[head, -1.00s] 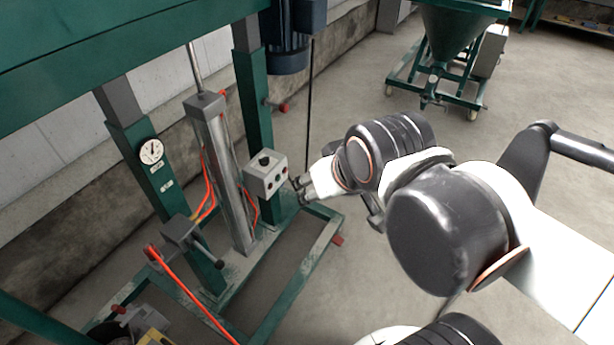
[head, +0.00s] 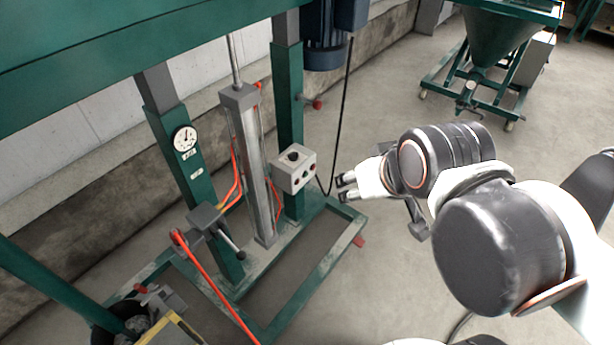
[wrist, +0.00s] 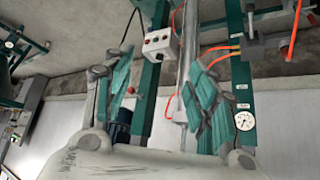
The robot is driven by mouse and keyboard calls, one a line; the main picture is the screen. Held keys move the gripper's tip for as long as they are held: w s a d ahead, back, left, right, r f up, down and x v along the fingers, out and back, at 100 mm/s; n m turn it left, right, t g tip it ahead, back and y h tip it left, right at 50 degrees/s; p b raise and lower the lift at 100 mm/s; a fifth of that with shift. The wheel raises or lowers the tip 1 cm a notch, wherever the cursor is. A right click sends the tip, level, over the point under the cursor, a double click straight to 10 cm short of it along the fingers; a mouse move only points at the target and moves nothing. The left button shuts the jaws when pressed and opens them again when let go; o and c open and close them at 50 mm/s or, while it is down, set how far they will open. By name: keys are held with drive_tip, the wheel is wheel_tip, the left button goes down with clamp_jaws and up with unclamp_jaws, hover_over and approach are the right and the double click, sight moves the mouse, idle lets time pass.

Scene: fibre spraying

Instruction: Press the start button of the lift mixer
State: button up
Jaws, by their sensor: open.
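The lift mixer's control box (head: 293,172) is a small light grey box on the green post. It has a black knob (head: 293,156) on top and small coloured buttons on its front. The lettering is too small to read, so I cannot tell which button is start. My gripper (head: 346,187) is to the right of the box, open, empty and apart from it. In the wrist view, which is upside down, the box (wrist: 160,43) shows beyond and between the two spread green-padded fingers, with a red button visible.
The green mixer frame (head: 285,95) carries a metal cylinder (head: 252,165), a dial gauge (head: 184,138) and orange hoses. A dark cable hangs behind the box. A green hopper cart (head: 495,40) stands at the back right.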

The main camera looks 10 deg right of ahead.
clamp_jaws()
idle(1.1)
